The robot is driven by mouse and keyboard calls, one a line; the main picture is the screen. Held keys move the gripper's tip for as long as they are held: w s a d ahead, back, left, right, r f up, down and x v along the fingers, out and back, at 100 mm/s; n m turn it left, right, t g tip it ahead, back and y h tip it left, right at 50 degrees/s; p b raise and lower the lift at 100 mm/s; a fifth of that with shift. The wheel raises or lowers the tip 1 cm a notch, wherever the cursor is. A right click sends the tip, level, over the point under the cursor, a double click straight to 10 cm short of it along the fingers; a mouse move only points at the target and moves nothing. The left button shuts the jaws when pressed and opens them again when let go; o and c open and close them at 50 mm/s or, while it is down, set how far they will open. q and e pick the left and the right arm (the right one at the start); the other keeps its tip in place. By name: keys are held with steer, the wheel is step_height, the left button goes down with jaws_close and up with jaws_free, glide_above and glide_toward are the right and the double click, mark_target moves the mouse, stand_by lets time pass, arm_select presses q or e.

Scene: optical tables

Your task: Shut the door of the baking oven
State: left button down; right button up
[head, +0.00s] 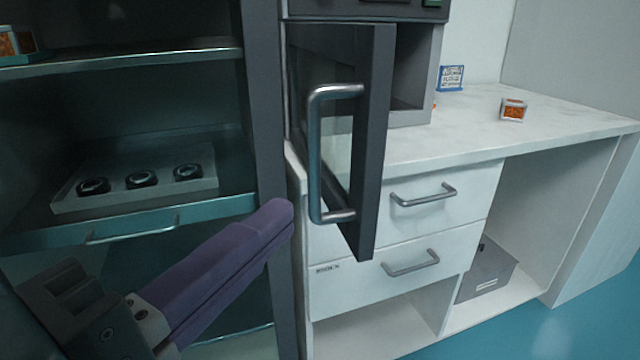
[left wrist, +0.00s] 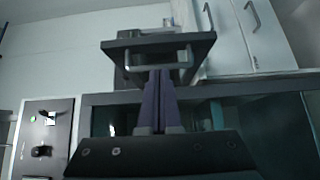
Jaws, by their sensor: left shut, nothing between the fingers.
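The baking oven (head: 410,70) stands on the white counter, with a dark control strip along its top. Its door (head: 372,150) is swung open toward me, and part of the cavity shows to the right of it. The door has a dark frame, a glass pane and a grey bar handle (head: 314,150). My left gripper (head: 284,212), with purple fingers, is shut and empty, its tips just left of the handle's lower end. In the left wrist view the fingers (left wrist: 157,75) point at the door (left wrist: 200,48) and its handle (left wrist: 158,66). Contact cannot be told. My right gripper is not in view.
A dark cabinet (head: 268,130) with shelves stands left of the oven, holding a tray (head: 130,205) with black rings. White drawers (head: 400,235) are under the counter (head: 470,140). A small orange-sided box (head: 513,110) and a blue-framed sign (head: 451,78) stand on the counter.

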arm_select(q)
steer(key=b+x, duration=0.1)
steer(key=x, duration=0.8)
steer(key=shift+w+d+r, duration=0.1)
steer(key=shift+w+d, duration=0.05)
steer(key=shift+w, duration=0.1)
